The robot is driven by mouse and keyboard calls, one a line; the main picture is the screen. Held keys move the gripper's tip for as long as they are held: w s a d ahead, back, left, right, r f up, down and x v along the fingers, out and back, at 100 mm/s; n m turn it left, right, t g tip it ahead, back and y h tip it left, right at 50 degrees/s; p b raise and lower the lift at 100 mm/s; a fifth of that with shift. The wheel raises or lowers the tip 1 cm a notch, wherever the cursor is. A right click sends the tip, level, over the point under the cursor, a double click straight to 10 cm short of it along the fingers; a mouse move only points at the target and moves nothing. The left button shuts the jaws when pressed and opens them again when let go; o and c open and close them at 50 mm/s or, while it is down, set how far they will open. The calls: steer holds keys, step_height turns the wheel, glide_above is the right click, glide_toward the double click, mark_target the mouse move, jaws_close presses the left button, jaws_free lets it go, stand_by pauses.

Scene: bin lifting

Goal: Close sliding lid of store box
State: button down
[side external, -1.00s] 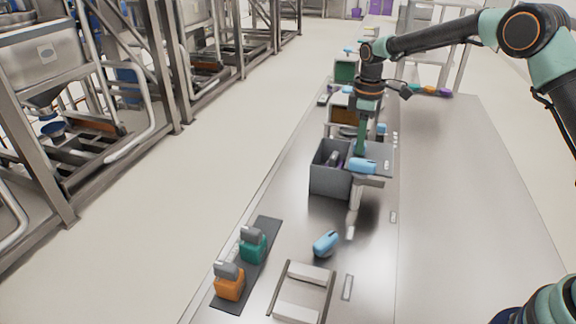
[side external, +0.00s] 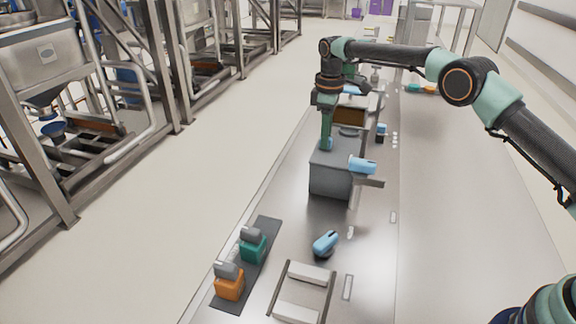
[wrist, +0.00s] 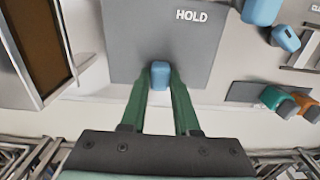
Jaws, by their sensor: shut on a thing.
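The grey store box (side external: 330,182) stands upright on the steel table. Its flat grey sliding lid (side external: 344,152) lies over the top opening, and the box's contents are hidden. In the wrist view the lid (wrist: 190,45) carries the word HOLD and has a small blue knob (wrist: 160,74) near its edge. My gripper (side external: 327,146) is over the left part of the lid. In the wrist view my gripper's green fingers (wrist: 160,82) are shut on the blue knob, one on each side.
A blue cylinder-like part (side external: 362,166) is at the box's right side. Another blue object (side external: 325,243) lies in front. A brown-fronted bin (side external: 349,116) stands behind.

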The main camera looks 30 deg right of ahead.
steer(key=shift+w+a+r, duration=0.15)
steer(key=shift+w+a, duration=0.05)
steer(key=shift+a, duration=0.05)
steer(key=c, duration=0.9)
jaws_free()
steer(key=shift+o, duration=1.3)
steer(key=shift+s, duration=0.1)
steer(key=shift+d, duration=0.1)
steer(key=shift+r, duration=3.65)
steer(key=shift+r, duration=0.1)
